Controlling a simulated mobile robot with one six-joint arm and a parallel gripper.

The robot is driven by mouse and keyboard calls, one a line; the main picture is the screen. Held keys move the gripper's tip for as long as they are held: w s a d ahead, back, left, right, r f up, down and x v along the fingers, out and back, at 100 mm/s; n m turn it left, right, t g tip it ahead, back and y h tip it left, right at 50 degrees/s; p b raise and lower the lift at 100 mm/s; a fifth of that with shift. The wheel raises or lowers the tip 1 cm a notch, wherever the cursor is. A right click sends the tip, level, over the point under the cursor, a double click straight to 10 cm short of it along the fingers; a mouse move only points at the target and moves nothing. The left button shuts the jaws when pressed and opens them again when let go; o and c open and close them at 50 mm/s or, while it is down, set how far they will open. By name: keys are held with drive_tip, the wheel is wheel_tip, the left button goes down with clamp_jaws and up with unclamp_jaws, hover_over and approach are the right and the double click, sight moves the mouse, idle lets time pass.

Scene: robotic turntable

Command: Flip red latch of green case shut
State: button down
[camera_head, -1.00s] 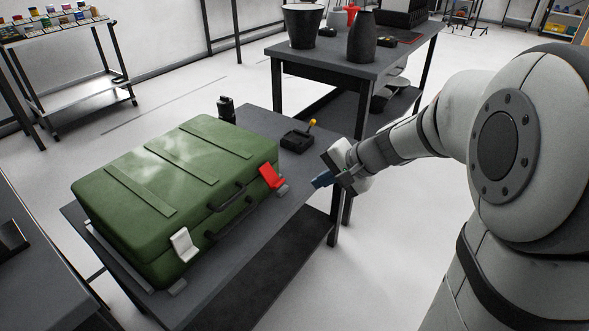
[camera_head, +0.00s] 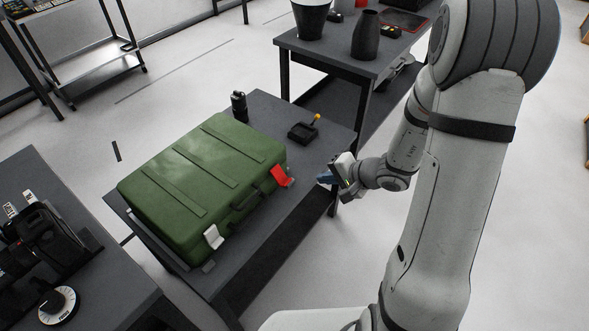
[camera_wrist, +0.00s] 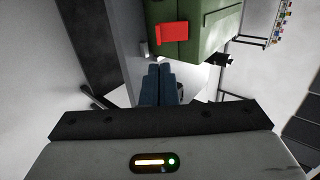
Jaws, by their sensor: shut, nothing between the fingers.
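The green case (camera_head: 190,190) lies on a dark table, its lid down, with a handle on the front side. The red latch (camera_head: 281,176) is at the right end of its front side and sticks outward at a tilt. A white latch (camera_head: 213,237) is at the left end. My gripper (camera_head: 324,179) is shut and empty, to the right of the red latch and apart from it. In the wrist view the blue fingertips (camera_wrist: 158,74) are together, below the red latch (camera_wrist: 172,34) and the green case (camera_wrist: 214,22).
The dark table (camera_head: 245,270) also holds a black box with a yellow-knobbed lever (camera_head: 303,131) and a black cylinder (camera_head: 239,106). Another table (camera_head: 335,60) with a dark vase stands behind. A bench (camera_head: 70,240) is at the left.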

sight(288, 183)
drive_tip(key=shift+s+d, duration=0.1)
drive_tip(key=shift+s, duration=0.05)
idle(0.4)
drive_tip(key=p+x, duration=0.1)
drive_tip(key=x, duration=1.3)
drive_tip(key=shift+p, duration=0.4)
